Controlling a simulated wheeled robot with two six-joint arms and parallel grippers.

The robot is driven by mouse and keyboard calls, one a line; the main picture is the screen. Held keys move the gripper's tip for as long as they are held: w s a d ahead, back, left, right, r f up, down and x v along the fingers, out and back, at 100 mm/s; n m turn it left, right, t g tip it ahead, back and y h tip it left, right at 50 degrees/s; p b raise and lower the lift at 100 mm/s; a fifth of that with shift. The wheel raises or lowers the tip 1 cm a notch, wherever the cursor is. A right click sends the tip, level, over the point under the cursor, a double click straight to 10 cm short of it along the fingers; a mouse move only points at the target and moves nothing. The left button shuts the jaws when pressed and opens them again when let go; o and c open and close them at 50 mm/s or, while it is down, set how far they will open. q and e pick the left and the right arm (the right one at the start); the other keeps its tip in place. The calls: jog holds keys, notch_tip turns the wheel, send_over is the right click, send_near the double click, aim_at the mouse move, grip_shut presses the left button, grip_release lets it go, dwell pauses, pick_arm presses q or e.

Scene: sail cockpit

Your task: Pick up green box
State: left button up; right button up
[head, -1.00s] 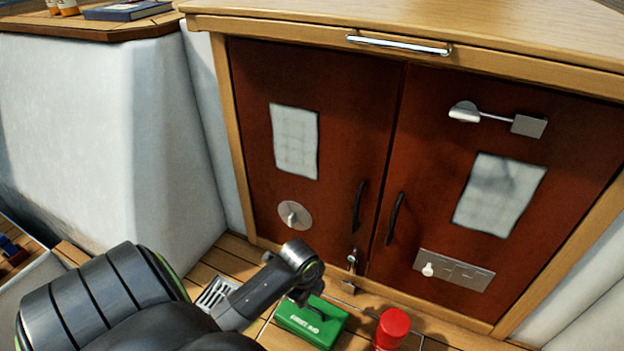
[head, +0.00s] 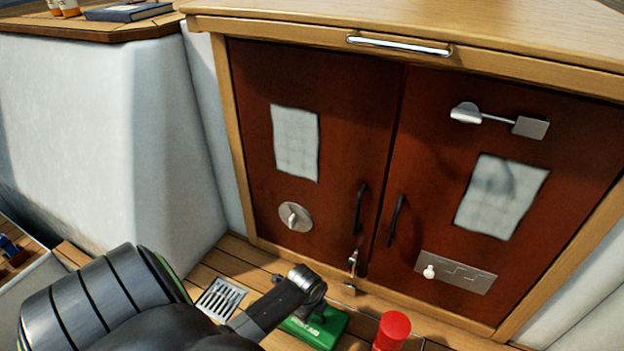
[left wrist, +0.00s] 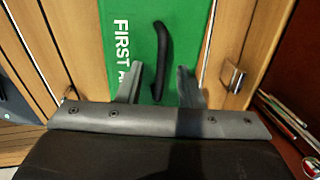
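The green box (head: 318,328) stands on the wooden floor in front of the cabinet doors, partly hidden by my left arm in the head view. In the left wrist view the green box (left wrist: 138,35) shows white "FIRST A" lettering and a black handle (left wrist: 162,58). My left gripper (left wrist: 160,80) is open above the box. Its two fingers are apart, with the lower end of the handle between them in the picture. I cannot tell whether they touch the box. My right gripper is not in view.
A red cylinder (head: 392,330) stands close to the right of the box. The red-brown cabinet (head: 310,150) with black handles rises behind it. A floor grate (head: 220,299) lies to the left. A white wall (head: 110,140) bounds the left side.

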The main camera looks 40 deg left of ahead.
pick_arm(q)
grip_shut()
dwell(1.4)
